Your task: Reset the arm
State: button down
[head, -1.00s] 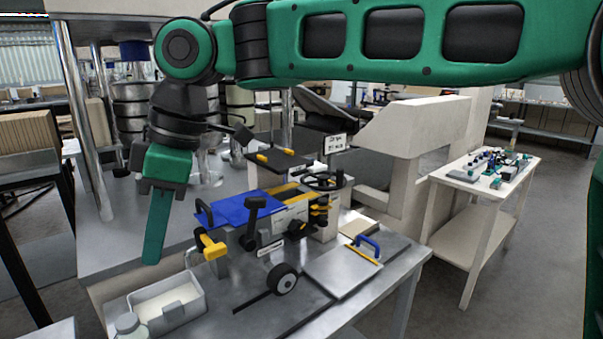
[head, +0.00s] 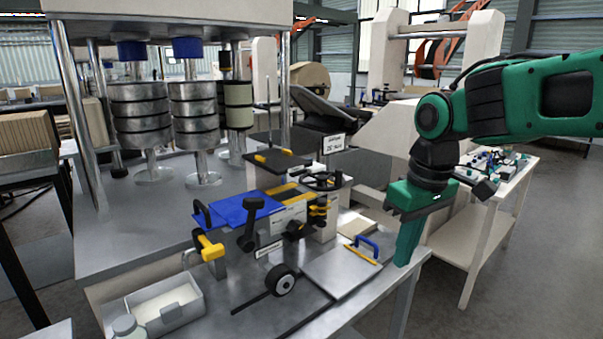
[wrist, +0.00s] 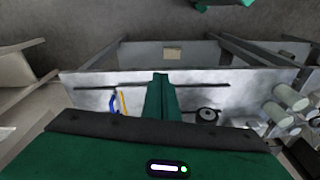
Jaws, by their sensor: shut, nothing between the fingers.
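My green arm reaches in from the right in the head view. My gripper (head: 402,262) points down near the right front edge of the metal workbench (head: 215,325), beside a flat grey plate with a blue handle (head: 367,243). Its green fingers are together with nothing between them. In the wrist view my gripper (wrist: 160,76) extends over the bench, its fingers closed side by side. The blue handle (wrist: 114,103) shows left of the fingers there, and a dark wheel (wrist: 207,114) shows to their right.
A blue-and-yellow bench device (head: 285,215) stands mid-bench. A grey bin (head: 165,305) and a white jar (head: 128,327) sit at the front left. Metal roller stacks (head: 195,115) rise behind. A pale side table (head: 480,220) stands at the right, with grey floor around it.

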jog(key=s+d+f+m, duration=0.5)
jog(key=s+d, duration=0.4)
jog(key=d, duration=0.2)
jog(key=s+d+f+m+g, duration=0.1)
jog(key=s+d+f+m, duration=0.4)
jog(key=s+d, duration=0.5)
jog(key=shift+s+d+m+h, duration=0.3)
jog(key=shift+d+m+h, duration=0.15)
jog(key=shift+m, duration=0.75)
jog(key=shift+w+f, duration=0.25)
jog(key=shift+w, duration=0.4)
